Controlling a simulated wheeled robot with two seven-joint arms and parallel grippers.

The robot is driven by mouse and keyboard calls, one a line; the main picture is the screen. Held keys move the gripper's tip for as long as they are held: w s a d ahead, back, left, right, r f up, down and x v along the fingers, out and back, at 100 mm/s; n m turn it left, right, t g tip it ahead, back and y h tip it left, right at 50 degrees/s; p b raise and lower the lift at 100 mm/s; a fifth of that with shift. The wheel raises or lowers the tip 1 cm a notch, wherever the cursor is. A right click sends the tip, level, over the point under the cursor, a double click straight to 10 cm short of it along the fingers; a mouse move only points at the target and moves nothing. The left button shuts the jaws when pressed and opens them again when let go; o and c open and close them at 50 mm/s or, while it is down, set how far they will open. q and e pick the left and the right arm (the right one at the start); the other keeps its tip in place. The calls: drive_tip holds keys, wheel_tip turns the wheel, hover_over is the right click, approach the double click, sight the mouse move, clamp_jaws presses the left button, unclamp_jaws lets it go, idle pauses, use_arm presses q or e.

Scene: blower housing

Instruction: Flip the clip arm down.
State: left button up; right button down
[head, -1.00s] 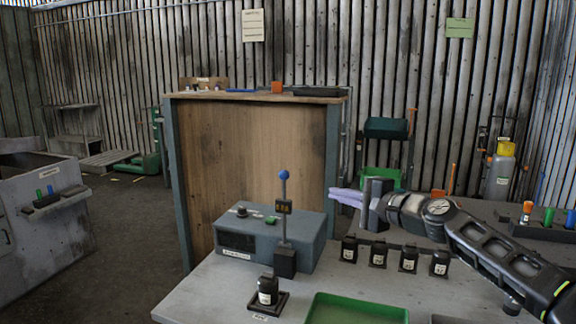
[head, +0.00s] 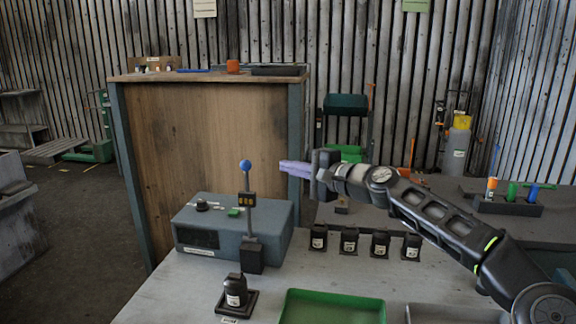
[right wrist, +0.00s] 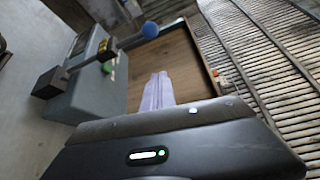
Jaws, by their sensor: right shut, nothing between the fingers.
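A grey-blue blower housing box (head: 215,232) sits on the workbench. At its front right corner, a thin grey clip arm (head: 251,214) stands upright from a black block, with a black tag and a blue ball (head: 245,165) on top. The blue ball also shows in the right wrist view (right wrist: 150,30). My right gripper (head: 284,168) is shut and empty, its lilac fingers pointing left. In the head view they are right of the ball at about its height, with a gap between. The shut fingers (right wrist: 158,90) show in the right wrist view. My left gripper is not in view.
Several black labelled parts (head: 349,240) stand in a row right of the housing. A black part on a square base (head: 236,294) stands in front. A green tray (head: 333,308) lies at the bench's front. A wooden-sided cabinet (head: 205,140) stands behind.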

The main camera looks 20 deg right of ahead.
drive_tip(key=w+a+p, duration=0.4)
drive_tip(key=a, duration=0.2)
drive_tip(key=shift+w+a, duration=0.15)
drive_tip(key=shift+a, duration=0.15)
idle(0.3)
